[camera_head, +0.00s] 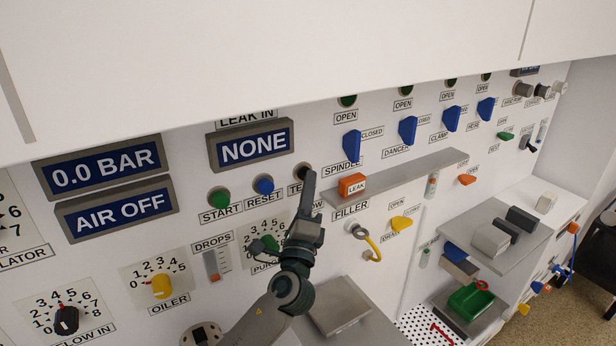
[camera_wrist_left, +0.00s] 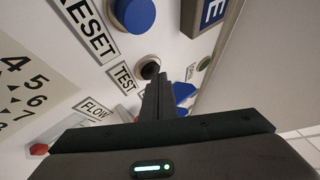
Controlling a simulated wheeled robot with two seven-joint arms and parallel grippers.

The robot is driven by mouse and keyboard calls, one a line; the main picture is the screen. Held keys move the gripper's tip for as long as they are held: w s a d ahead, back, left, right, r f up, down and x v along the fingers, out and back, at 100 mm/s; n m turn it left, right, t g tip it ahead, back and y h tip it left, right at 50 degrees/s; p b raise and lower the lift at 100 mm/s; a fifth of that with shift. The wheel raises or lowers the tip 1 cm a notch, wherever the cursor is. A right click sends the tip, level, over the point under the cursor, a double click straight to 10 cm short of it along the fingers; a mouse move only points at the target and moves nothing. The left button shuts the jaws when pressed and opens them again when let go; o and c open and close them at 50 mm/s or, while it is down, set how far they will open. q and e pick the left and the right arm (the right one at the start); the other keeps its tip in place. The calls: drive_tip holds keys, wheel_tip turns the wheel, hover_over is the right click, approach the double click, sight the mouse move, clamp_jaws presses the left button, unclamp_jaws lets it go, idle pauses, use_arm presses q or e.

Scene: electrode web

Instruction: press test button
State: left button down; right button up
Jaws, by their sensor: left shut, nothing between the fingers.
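The test button (camera_head: 301,168) is a small round dark button in a ring, on the white panel right of the blue reset button (camera_head: 263,185). In the left wrist view the test button (camera_wrist_left: 149,68) sits above the TEST label (camera_wrist_left: 123,79), partly covered by my fingers. My left gripper (camera_head: 308,176) is shut and empty, with its fingertips at the lower right edge of the test button. In the left wrist view the left gripper (camera_wrist_left: 162,80) points at that button. I cannot tell whether it touches. My right gripper is not in view.
A green start button (camera_head: 219,200) is to the left. The NONE display (camera_head: 252,145) is above. Blue levers, such as the spindle lever (camera_head: 352,145), line the panel further right.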

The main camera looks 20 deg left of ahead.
use_arm(q)
drive_tip(key=shift+s+d, duration=0.75)
drive_tip(key=shift+d, duration=0.15)
drive_tip(key=shift+s+d, duration=0.8)
drive_tip(key=shift+d, duration=0.2)
drive_tip(key=shift+s+d, duration=0.75)
drive_tip(key=shift+d, duration=0.25)
drive_tip(key=shift+f, duration=0.1)
